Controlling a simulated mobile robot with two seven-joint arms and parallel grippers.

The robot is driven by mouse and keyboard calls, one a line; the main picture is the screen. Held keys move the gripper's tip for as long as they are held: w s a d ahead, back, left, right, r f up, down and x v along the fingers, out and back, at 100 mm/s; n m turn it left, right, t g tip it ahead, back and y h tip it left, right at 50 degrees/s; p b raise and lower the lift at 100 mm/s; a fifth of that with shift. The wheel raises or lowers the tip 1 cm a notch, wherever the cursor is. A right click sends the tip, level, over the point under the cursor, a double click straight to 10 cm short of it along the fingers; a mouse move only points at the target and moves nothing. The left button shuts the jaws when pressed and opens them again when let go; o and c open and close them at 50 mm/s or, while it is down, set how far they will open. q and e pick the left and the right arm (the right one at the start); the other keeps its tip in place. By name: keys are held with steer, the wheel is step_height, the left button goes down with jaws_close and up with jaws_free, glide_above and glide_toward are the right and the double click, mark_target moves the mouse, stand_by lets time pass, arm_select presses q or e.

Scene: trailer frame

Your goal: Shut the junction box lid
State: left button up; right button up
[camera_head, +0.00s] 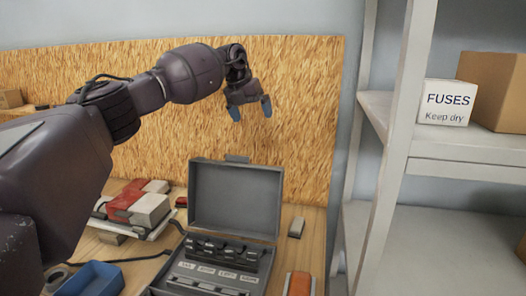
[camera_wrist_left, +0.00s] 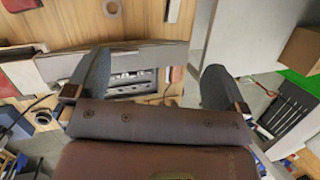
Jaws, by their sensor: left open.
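The grey junction box (camera_head: 262,266) sits on the wooden bench with its lid (camera_head: 235,199) standing open, tilted up at the back. A row of dark fuse holders (camera_head: 215,250) and small labels show inside. My left gripper (camera_head: 251,110) is open and empty, above and behind the raised lid, fingers pointing down and apart from it. In the left wrist view the two fingers of my left gripper (camera_wrist_left: 156,68) are spread wide, with the lid's edge (camera_wrist_left: 110,62) and part of the box interior (camera_wrist_left: 135,82) showing between them. My right gripper is not in view.
Red and white blocks (camera_head: 140,203) and a blue tray (camera_head: 92,279) lie left of the box. A small grey block (camera_head: 296,227) and an orange-white block (camera_head: 299,284) lie right of it. A chipboard panel (camera_head: 300,120) stands behind; a shelf unit (camera_head: 400,130) stands right.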

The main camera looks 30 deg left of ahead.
arm_select(q)
steer(key=s+a+f+g, duration=0.1)
steer(key=f, duration=0.2)
steer(key=s+a+f+n+g+y, duration=0.1)
steer(key=f, duration=0.3)
steer(key=s+a+f+g+y, duration=0.1)
steer(key=f, duration=0.2)
steer(key=shift+s+f+g, duration=0.25)
steer(key=shift+f+g, duration=0.05)
steer(key=shift+f+p, duration=0.3)
steer(key=shift+f, duration=0.4)
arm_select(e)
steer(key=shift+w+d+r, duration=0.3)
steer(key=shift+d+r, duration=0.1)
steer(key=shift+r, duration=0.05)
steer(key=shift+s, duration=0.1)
